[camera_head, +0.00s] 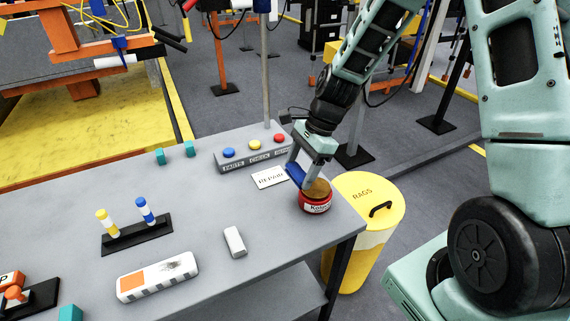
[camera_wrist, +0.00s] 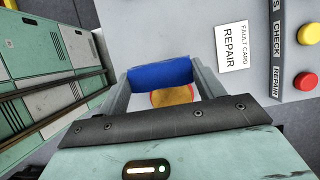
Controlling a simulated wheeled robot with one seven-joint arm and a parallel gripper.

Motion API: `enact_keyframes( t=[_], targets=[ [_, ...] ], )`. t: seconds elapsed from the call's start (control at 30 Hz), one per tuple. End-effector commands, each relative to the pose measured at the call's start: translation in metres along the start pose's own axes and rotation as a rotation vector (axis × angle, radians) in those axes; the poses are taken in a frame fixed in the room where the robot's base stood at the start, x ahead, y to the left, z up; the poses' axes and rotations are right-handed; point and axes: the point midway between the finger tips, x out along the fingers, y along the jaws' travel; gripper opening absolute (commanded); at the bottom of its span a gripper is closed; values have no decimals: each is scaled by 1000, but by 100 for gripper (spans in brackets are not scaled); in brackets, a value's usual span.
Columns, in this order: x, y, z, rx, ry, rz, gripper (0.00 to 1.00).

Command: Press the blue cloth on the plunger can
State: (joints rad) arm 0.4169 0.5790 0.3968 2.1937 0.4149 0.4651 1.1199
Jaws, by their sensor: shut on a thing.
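A red plunger can (camera_head: 315,200) with a brownish-gold round top stands upright near the right end of the grey table. The blue cloth (camera_head: 296,175) is between the fingers of my gripper (camera_head: 311,164), which is shut on it. In the wrist view the blue cloth (camera_wrist: 160,74) spans the gap between the fingertips. The can's gold top (camera_wrist: 171,96) shows just below the cloth there, partly hidden by my gripper. The cloth is beside or over the can's top edge; I cannot tell whether they touch.
A white REPAIR card (camera_head: 270,177) lies left of the can. A button panel (camera_head: 254,150) with blue, yellow and red buttons stands behind it. A yellow RAGS bin (camera_head: 368,205) stands right of the table. A white block (camera_head: 235,242) and a striped orange-white part (camera_head: 157,277) lie in front.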

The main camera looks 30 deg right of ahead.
Motion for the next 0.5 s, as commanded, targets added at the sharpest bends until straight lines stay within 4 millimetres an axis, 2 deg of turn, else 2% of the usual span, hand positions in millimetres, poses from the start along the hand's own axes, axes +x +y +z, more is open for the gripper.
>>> enact_keyframes(
  t=[0.03, 0.13, 0.3, 0.5],
  targets=[
    [-17, -1, -5, 7, -1, 3, 49],
    [-26, -4, -21, 4, 0, 3, 49],
    [-34, -4, -41, 1, 2, 3, 49],
    [-33, -4, -51, -4, 3, 3, 49]
  ],
)
